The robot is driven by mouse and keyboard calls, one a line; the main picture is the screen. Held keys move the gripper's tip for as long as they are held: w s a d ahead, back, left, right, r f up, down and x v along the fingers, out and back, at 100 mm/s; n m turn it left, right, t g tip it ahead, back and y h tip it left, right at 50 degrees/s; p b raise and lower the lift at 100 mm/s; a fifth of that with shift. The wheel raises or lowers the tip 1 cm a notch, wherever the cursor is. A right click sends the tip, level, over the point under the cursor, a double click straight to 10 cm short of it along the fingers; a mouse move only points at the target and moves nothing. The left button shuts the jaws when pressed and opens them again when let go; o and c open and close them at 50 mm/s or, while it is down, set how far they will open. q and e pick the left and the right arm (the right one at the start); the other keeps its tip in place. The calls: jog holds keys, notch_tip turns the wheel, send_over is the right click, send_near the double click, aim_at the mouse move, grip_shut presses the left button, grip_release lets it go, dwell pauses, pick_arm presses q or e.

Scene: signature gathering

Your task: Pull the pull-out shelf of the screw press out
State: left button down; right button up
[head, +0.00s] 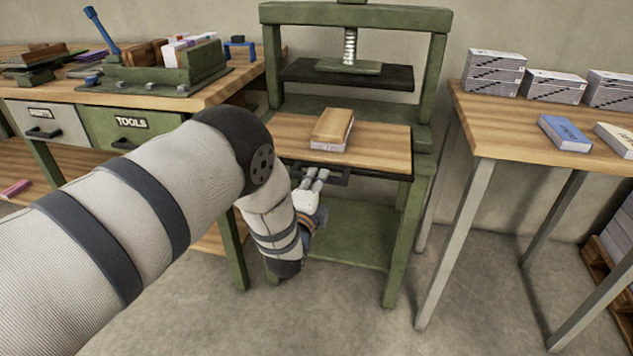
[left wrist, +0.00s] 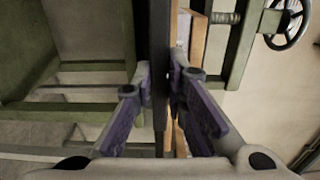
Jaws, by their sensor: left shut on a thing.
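The green screw press (head: 436,85) stands in the middle of the head view, its screw and dark pressing plate (head: 300,74) above the shelf. The wooden pull-out shelf (head: 385,148) lies below the plate, with a dark handle (head: 338,180) on its front edge. A thick brown book block (head: 335,125) rests on the shelf. My left gripper (head: 318,177) is at the front edge, shut on the handle near its left part. In the left wrist view its fingertips (left wrist: 161,84) sit on either side of a dark bar. My right gripper is not in view.
A wooden workbench (head: 235,90) with drawers stands close on the left. A table (head: 490,125) with boxes and books stands on the right. A green lower board (head: 350,235) lies beneath the shelf. The floor in front (head: 340,320) is clear.

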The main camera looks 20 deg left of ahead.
pick_arm(q)
jog(key=c, duration=1.6)
grip_release()
jog(key=s+d, duration=0.1)
jog(key=s, duration=1.1)
jog(key=shift+d, duration=0.4)
